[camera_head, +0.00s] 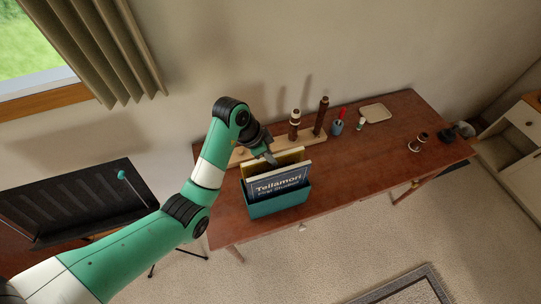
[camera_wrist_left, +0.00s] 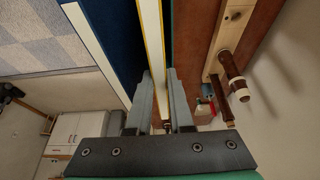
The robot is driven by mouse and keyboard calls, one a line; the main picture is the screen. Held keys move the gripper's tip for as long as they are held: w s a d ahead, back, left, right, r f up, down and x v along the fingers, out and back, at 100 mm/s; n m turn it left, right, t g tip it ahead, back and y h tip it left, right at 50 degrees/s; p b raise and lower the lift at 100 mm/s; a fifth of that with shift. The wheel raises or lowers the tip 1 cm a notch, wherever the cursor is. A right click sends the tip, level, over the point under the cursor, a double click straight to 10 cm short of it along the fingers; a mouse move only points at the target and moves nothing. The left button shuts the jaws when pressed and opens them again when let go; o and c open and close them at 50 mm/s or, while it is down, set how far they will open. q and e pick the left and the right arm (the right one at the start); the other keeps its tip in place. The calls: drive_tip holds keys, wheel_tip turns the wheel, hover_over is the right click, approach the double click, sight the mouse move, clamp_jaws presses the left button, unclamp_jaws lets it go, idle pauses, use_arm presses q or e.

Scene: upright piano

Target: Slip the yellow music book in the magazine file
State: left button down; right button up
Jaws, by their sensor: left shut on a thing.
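The yellow music book (camera_head: 291,157) stands upright behind a dark blue book (camera_head: 278,187) with "Tellamori" on its cover. The teal magazine file (camera_head: 279,206) stands on the desk, with the blue book rising out of its open top. The yellow book's top edge shows above the blue one; its lower part is hidden. My left gripper (camera_head: 270,158) is at the yellow book's top edge, shut on it. In the left wrist view the book's pale page edge and yellow cover (camera_wrist_left: 151,30) run between the fingers (camera_wrist_left: 158,85). My right gripper is in neither view.
A wooden stand (camera_head: 310,137) with dark recorder-like pieces (camera_head: 294,124) lies behind the file. A music stand (camera_head: 75,200) is at left.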

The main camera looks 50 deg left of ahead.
use_arm(q)
drive_tip(key=c, duration=0.7)
unclamp_jaws()
drive_tip(key=shift+c, duration=0.2)
drive_tip(key=p+v, duration=0.1)
drive_tip(key=v, duration=0.2)
drive_tip(key=shift+w, duration=0.15)
drive_tip(key=p+v, duration=0.8)
drive_tip(key=p, duration=0.2)
drive_tip(key=shift+r, duration=0.35)
